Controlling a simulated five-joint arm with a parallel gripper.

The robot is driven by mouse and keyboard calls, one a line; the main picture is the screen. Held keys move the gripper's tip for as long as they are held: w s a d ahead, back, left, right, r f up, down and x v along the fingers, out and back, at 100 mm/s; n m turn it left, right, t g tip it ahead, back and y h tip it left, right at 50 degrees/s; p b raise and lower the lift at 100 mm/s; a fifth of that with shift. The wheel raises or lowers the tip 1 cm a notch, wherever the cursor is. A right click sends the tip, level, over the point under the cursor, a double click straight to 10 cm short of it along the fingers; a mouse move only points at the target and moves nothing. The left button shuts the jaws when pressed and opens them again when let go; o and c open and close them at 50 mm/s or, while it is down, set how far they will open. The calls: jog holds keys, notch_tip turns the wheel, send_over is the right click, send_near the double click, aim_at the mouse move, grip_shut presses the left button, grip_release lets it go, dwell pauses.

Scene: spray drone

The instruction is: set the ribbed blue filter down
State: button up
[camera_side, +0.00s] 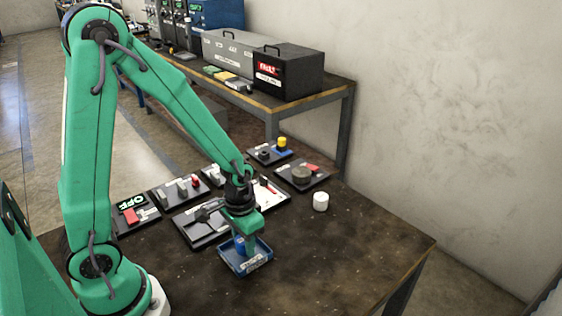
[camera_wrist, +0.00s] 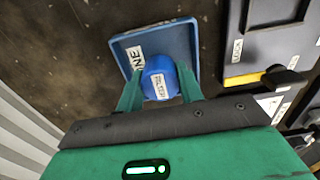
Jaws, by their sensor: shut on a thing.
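The blue filter (camera_wrist: 160,80), with a white label on its top, is between the fingers of my gripper (camera_wrist: 160,92) in the wrist view. My gripper is shut on it. A blue tray (camera_wrist: 184,36) with a white label lies under and around the filter in the wrist view. In the side view my gripper (camera_side: 249,246) points down into the blue tray (camera_side: 233,267), and the fingers largely hide the filter there. I cannot tell whether the filter touches the tray floor.
Black panels with switches and parts, including an OFF panel (camera_side: 135,212), stand behind the tray. A white cylinder (camera_side: 320,201) stands to the right on the dark table (camera_side: 345,250). The table's right and front areas are clear. A back bench holds a black case (camera_side: 289,70).

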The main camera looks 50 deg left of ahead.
jog(key=shift+f, duration=0.7)
jog(key=shift+f, duration=0.2)
jog(key=o, duration=1)
jog(key=shift+o, duration=0.2)
jog(key=shift+r, duration=0.25)
notch_tip(320, 180, up, 12)
jog(key=shift+r, duration=0.1)
